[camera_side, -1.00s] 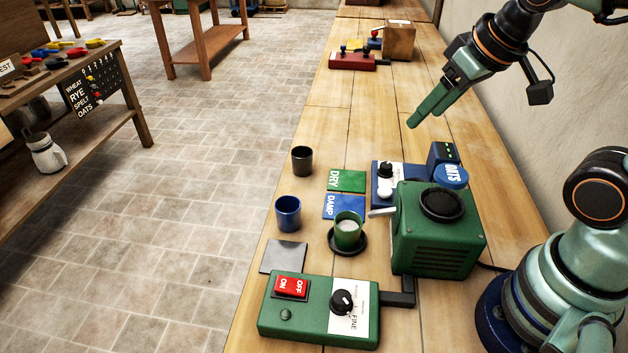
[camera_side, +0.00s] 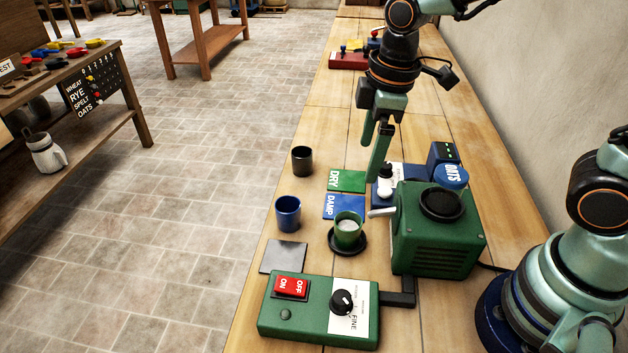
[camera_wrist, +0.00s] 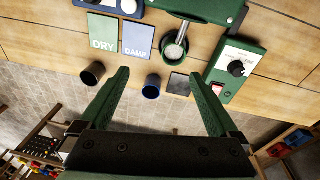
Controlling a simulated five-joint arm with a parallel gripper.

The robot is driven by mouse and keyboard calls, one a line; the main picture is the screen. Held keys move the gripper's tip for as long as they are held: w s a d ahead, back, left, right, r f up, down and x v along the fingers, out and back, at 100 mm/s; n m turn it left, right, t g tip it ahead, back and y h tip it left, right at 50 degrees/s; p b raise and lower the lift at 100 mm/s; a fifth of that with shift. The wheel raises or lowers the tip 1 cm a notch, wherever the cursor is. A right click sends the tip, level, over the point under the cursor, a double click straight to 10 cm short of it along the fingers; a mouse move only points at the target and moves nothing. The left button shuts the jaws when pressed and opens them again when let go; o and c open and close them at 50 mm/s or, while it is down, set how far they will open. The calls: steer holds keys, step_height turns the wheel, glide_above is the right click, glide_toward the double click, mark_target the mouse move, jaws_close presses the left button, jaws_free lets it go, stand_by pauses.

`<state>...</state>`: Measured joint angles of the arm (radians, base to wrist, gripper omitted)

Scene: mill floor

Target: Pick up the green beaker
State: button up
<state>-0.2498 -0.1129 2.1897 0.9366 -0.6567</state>
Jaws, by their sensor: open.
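The green beaker (camera_side: 348,231) stands upright on a round black base (camera_side: 333,246) under the spout of the green mill, with pale contents inside. In the wrist view the beaker (camera_wrist: 173,50) shows beyond and between my fingers, below the mill's spout. My gripper (camera_side: 373,163) points down, open and empty, above the table behind the beaker in the side view. It is apart from the beaker and higher. The wrist view shows both fingers of my gripper (camera_wrist: 163,95) spread wide.
A black cup (camera_side: 302,161) and a blue cup (camera_side: 288,214) stand left of the DRY card (camera_side: 347,180) and DAMP card (camera_side: 343,206). The mill (camera_side: 440,245) is close on the beaker's right. A switch box (camera_side: 318,310) and dark square plate (camera_side: 284,257) lie in front.

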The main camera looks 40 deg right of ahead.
mark_target(348, 223)
steer(key=a+f+n, duration=0.1)
steer(key=f, duration=0.4)
steer(key=a+f+n+g, duration=0.1)
steer(key=f, duration=0.4)
steer(key=a+f+n, duration=0.1)
steer(key=f, duration=0.5)
steer(key=shift+a+n, duration=0.15)
steer(key=shift+n, duration=0.15)
steer(key=shift+r, duration=0.1)
jaws_close()
